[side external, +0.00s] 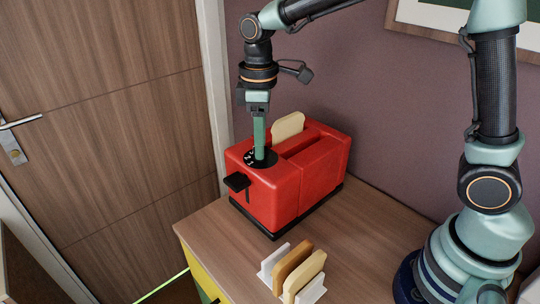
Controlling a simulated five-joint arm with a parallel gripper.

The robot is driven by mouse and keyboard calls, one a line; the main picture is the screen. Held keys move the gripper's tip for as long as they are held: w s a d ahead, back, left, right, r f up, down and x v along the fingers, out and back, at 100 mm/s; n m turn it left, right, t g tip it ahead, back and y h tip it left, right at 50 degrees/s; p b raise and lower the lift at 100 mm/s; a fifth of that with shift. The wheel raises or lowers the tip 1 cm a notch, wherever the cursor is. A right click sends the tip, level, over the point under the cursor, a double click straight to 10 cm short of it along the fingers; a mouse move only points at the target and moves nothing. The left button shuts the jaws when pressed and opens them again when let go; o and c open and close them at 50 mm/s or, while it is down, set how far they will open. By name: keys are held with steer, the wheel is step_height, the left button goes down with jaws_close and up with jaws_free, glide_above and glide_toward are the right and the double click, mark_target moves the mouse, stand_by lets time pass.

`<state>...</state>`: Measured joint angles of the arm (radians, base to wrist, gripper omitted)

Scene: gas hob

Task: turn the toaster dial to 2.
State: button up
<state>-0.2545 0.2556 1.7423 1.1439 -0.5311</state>
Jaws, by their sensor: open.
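The red toaster (310,178) stands on the wooden cabinet top, with a slice of bread (288,127) showing in one slot. Its black dial (249,157) with white marks is on the top face near the left end. My gripper (260,155) points straight down over the dial, its green fingers reaching to it. The fingers overlap in this view and hide part of the dial. I cannot tell whether they touch it or which number the dial is set to. The black lever (237,182) sticks out from the toaster's left end.
A white rack (310,291) with bread slices stands in front of the toaster. The wooden top (205,228) is bare to the left, down to its edge. A mauve wall (345,85) rises behind, with a framed picture at upper right. A wooden door (100,120) is at left.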

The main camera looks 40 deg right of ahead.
step_height(320, 180, up, 12)
stand_by(0.5)
steer(key=s+d+f+m+t, duration=0.5)
steer(key=s+d+f+m, duration=0.1)
steer(key=s+d+m, duration=0.3)
steer(key=shift+s+d+t, duration=0.3)
steer(key=shift+s+d, duration=0.4)
steer(key=shift+s, duration=0.55)
